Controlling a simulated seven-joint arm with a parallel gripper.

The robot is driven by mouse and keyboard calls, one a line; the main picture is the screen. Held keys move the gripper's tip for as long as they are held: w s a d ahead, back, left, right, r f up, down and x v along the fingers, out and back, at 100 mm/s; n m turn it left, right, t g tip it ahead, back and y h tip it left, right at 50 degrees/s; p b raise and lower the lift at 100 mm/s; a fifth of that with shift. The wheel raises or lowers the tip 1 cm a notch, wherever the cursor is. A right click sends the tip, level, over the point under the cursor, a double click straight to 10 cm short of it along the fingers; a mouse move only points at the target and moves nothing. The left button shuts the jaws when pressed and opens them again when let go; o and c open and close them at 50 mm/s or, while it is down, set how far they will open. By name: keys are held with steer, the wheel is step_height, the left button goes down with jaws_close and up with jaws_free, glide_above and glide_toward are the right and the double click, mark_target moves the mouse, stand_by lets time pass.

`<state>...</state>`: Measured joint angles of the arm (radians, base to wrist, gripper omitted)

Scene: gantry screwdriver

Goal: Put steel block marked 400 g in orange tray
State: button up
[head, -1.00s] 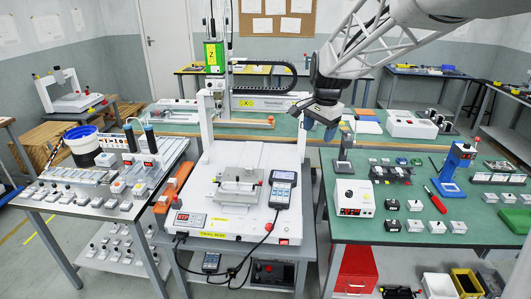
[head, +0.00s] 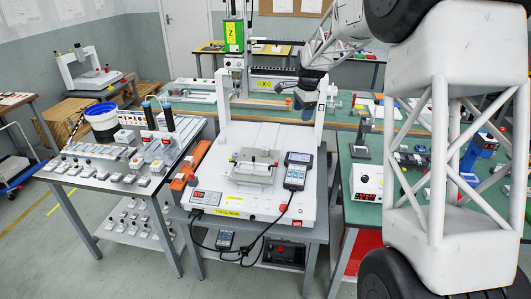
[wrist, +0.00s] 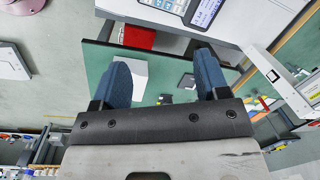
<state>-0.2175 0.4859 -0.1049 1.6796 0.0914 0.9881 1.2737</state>
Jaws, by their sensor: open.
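My gripper (head: 305,99) is beside the right upright of the white gantry machine in the head view, apart from the table tops. In the wrist view its two blue fingers (wrist: 162,80) are spread with nothing held between them. A long orange tray (head: 190,165) lies along the left side of the machine.
The white gantry machine (head: 230,203) stands in the middle with a handheld meter (head: 297,171) on its right. My arm link covers much of the right bench (head: 345,205).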

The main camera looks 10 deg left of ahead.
steer(key=w+a+f+m, duration=0.3)
steer(key=w+a+f, duration=0.4)
steer(key=w+f, duration=0.25)
steer(key=m, duration=0.2)
glide_above(266, 148)
steer(key=d, duration=0.1)
steer(key=shift+g, duration=0.4)
step_height(266, 148, down, 12)
steer(key=shift+w+f, duration=0.1)
steer(key=shift+w+a+f, duration=0.1)
steer(key=shift+f, duration=0.2)
steer(key=shift+a+f, duration=0.15)
steer(key=shift+f, duration=1.1)
steer(key=shift+f, duration=0.15)
steer(key=shift+a+f, duration=0.2)
steer(key=shift+f, duration=1)
steer(key=shift+a+f, duration=0.15)
steer(key=shift+f, duration=1.05)
